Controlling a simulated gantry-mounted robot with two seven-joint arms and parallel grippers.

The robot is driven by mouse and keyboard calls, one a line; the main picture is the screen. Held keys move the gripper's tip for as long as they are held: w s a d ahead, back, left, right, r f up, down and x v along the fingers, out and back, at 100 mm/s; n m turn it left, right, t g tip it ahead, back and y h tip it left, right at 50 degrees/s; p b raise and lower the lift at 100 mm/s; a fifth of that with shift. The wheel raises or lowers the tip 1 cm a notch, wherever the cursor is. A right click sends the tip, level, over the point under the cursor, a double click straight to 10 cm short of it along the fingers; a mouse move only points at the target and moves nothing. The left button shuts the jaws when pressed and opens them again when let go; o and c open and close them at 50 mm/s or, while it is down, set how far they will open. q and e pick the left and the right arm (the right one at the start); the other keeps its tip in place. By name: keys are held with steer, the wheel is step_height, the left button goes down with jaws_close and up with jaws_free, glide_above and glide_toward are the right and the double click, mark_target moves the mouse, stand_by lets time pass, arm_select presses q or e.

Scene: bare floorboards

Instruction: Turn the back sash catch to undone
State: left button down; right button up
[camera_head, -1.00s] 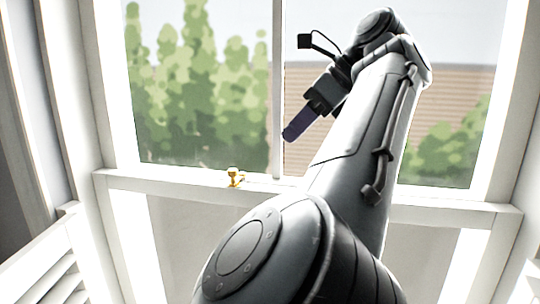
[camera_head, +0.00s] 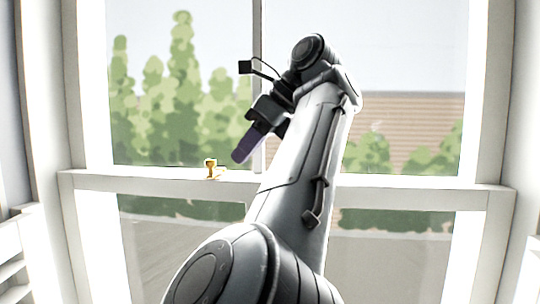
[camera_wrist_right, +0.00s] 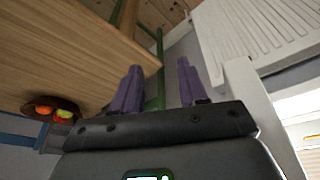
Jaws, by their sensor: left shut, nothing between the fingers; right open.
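The gold sash catch (camera_head: 211,168) sits on the white middle rail of the window in the head view, left of the centre bar. The way its lever points is too small to tell. My left gripper (camera_head: 240,156), with purple fingers, is shut and empty. It appears just above and to the right of the catch, with a small gap in the picture. My right gripper (camera_wrist_right: 158,76) is open and empty in the right wrist view, away from the window catch.
The window rail (camera_head: 400,187) runs across the head view, and my left arm hides part of it. White slatted panels stand at the left edge. The right wrist view shows a wooden surface (camera_wrist_right: 60,50), a dark bowl (camera_wrist_right: 38,106) with fruit and a white slatted panel (camera_wrist_right: 255,35).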

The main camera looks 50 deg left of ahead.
arm_select(q)
steer(key=shift+s+a+f, duration=0.15)
steer(key=shift+s+a, duration=0.4)
steer(key=shift+a, duration=0.25)
steer(key=shift+s+a+f, duration=0.1)
steer(key=shift+s+a, duration=0.45)
steer(key=shift+a, duration=0.2)
steer(key=shift+a, duration=0.1)
